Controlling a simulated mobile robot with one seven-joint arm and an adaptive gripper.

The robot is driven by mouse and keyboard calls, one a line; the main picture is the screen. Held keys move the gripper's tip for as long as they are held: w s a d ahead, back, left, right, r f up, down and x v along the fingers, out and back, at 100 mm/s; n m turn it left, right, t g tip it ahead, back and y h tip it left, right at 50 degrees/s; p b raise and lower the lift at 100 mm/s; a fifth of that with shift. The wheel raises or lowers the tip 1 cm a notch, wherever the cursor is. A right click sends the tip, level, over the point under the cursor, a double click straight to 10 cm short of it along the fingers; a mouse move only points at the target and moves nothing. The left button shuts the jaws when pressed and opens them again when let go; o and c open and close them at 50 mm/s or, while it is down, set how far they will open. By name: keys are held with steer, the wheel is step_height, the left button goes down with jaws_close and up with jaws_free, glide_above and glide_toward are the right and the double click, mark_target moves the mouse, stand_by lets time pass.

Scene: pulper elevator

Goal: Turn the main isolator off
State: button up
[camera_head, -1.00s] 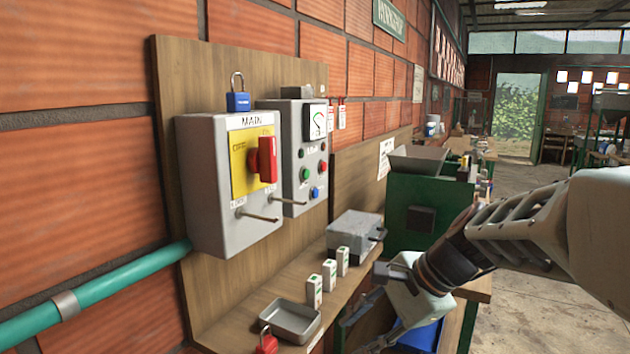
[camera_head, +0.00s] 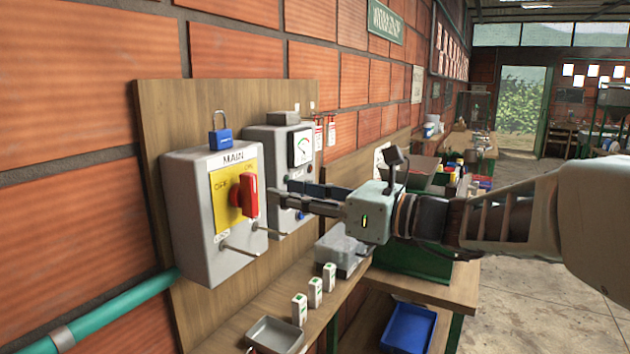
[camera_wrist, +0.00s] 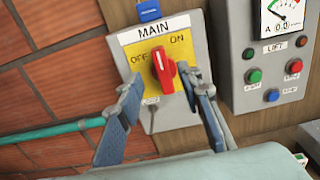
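The main isolator is a grey box (camera_head: 190,225) marked MAIN, with a yellow plate (camera_head: 222,205) lettered OFF and ON. Its red rotary handle (camera_head: 249,195) stands roughly upright; it also shows in the wrist view (camera_wrist: 163,67), leaning slightly, with OFF to its left and ON to its upper right. My gripper (camera_head: 286,194) is in front of the handle, to its right in the head view, with a gap between. In the wrist view my gripper (camera_wrist: 160,82) is open and empty, its fingers on either side of the handle in the picture. I see no contact.
A blue padlock (camera_head: 221,138) sits on top of the box. A grey lift box (camera_head: 268,150) with a gauge and buttons is close on the right. A thin rod (camera_head: 238,249) sticks out below the handle. Small white boxes (camera_head: 315,292) and a tray (camera_head: 275,334) are on the shelf below.

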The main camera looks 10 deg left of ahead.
mark_target(254, 186)
steer(key=p+x, duration=0.1)
steer(key=x, duration=0.6)
steer(key=shift+w+a, duration=0.2)
steer(key=shift+a, duration=0.15)
steer(key=shift+c, duration=0.3)
jaws_close()
